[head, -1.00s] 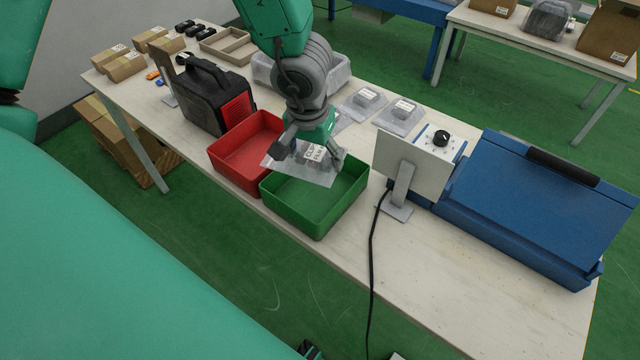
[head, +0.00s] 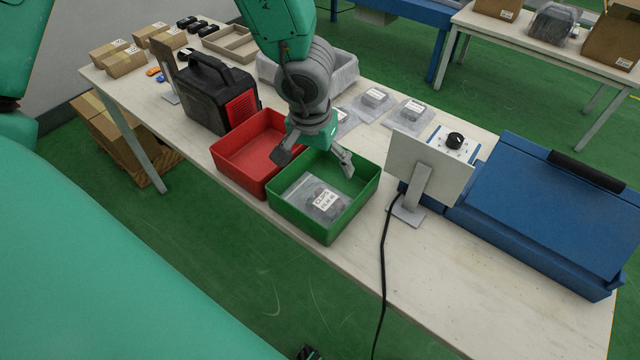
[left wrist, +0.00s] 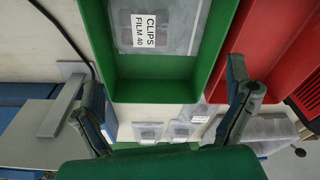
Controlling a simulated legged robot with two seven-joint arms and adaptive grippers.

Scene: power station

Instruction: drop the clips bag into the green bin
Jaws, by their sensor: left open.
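The clips bag (head: 318,200), a clear pouch with a white label, lies inside the green bin (head: 323,233). In the left wrist view the bag (left wrist: 172,24) has a label reading "CLIPS FILM 40" and rests in the green bin (left wrist: 155,88). My left gripper (head: 313,165) is open and empty above the bin's far side, with its fingers spread apart. Its two fingers also show in the left wrist view (left wrist: 165,105), clear of the bag. My right gripper is not identifiable in these views.
A red bin (head: 239,157) stands left of the green bin. More bagged items (head: 409,112) lie behind. A black machine (head: 215,95) stands at left.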

